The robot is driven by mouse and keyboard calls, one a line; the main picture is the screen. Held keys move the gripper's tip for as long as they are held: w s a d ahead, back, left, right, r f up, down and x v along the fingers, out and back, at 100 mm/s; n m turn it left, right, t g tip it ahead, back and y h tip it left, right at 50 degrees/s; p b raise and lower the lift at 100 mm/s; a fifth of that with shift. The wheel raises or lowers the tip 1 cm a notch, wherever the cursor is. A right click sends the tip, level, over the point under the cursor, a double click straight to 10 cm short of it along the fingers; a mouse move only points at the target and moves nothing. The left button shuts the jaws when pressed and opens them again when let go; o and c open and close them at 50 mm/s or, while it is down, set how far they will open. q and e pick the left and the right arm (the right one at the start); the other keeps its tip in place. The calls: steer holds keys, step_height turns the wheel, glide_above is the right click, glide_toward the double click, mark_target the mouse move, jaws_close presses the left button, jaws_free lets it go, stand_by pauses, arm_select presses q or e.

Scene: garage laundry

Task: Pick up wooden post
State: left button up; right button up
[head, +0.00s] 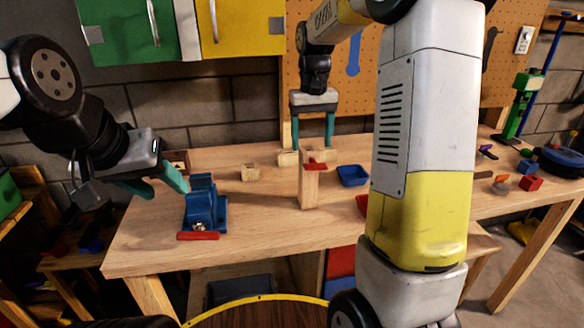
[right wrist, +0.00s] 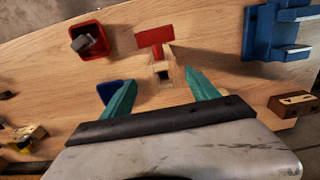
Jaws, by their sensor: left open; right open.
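The wooden post (head: 309,188) stands upright on the workbench, with a red piece (head: 315,166) at its top. In the right wrist view the post (right wrist: 164,62) shows from above, just beyond the fingertips and between their lines, with the red piece (right wrist: 154,37) beside it. My right gripper (head: 312,146) is open and empty, pointing down behind the post; the right wrist view also shows its spread teal fingers (right wrist: 158,85). I cannot tell the exact gap to the post. My left gripper (head: 164,190) is open and empty at the bench's left, beside the blue vise (head: 203,205).
A blue bin (head: 353,175) stands right of the post. A red bin (right wrist: 90,42) holding a grey item is partly hidden by my right arm in the head view. A small wooden block (head: 250,173) lies left of the post. The bench front is clear between vise and post.

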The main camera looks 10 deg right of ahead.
mark_target(309, 162)
steer(key=f, duration=0.7)
steer(key=shift+w+a+f, duration=0.1)
steer(key=shift+a+f, duration=0.15)
jaws_close()
